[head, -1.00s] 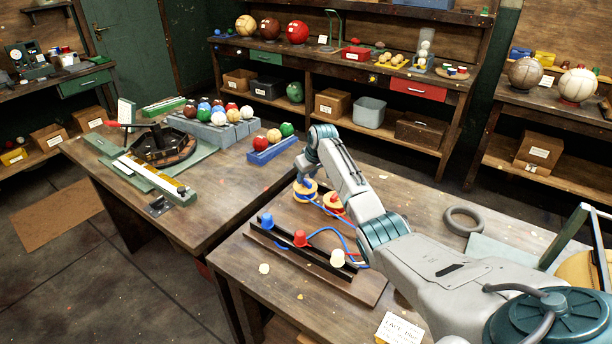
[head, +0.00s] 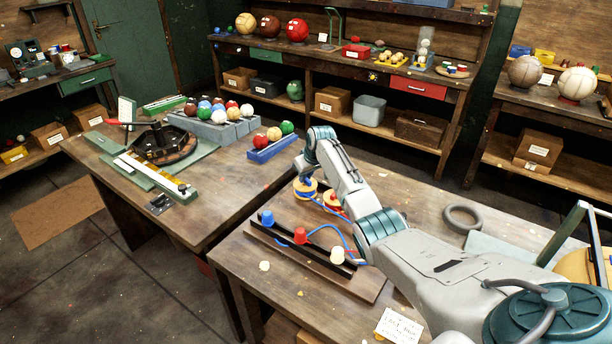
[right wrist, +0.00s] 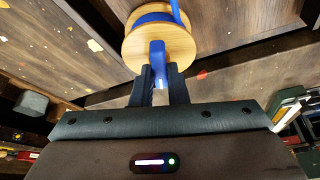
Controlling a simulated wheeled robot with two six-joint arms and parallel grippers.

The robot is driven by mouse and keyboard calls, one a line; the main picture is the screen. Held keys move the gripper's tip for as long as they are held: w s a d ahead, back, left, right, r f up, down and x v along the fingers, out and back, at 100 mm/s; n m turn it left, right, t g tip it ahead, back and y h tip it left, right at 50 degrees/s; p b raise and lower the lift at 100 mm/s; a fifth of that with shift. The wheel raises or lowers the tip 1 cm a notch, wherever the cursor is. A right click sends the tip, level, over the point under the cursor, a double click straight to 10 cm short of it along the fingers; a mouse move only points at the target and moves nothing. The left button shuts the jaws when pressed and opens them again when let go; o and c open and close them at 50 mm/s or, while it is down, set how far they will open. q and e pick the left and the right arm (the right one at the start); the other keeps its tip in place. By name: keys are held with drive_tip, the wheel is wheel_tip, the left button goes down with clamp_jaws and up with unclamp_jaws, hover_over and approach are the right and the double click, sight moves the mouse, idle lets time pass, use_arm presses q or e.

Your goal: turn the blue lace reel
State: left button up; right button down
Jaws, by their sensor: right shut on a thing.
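The blue lace reel (head: 305,192) is a pale wooden spool wound with blue lace, standing on the near bench at the far end of a board. In the right wrist view the reel (right wrist: 180,45) fills the top middle, and a blue upright handle (right wrist: 157,52) stands out from it. My right gripper (right wrist: 158,75) is shut on this handle, one dark finger on each side. In the head view my right arm's end partly hides the reel and its gripper. My left gripper is not in view.
A red lace reel (head: 334,201) stands right beside the blue one. A grey ring (head: 462,219) lies to the right.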

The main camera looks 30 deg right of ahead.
drive_tip(key=shift+a+r+m+h+p, duration=0.15)
drive_tip(key=shift+m+h+p, duration=0.45)
drive_tip(key=shift+m+p, duration=0.65)
drive_tip(key=m+h, duration=0.1)
drive_tip(key=m, duration=0.2)
drive_tip(key=shift+p, duration=0.35)
drive_tip(key=m, duration=0.2)
drive_tip(key=shift+w+m+g+h, duration=0.1)
drive_tip(key=shift+m+g+h, duration=0.25)
drive_tip(key=shift+g+h, duration=0.05)
drive_tip(key=shift+m+g+h+b, duration=0.6)
drive_tip(key=shift+m+b, duration=0.1)
drive_tip(key=shift+m, duration=1.2)
drive_tip(key=c, duration=1.4)
unclamp_jaws()
drive_tip(key=shift+c, duration=0.2)
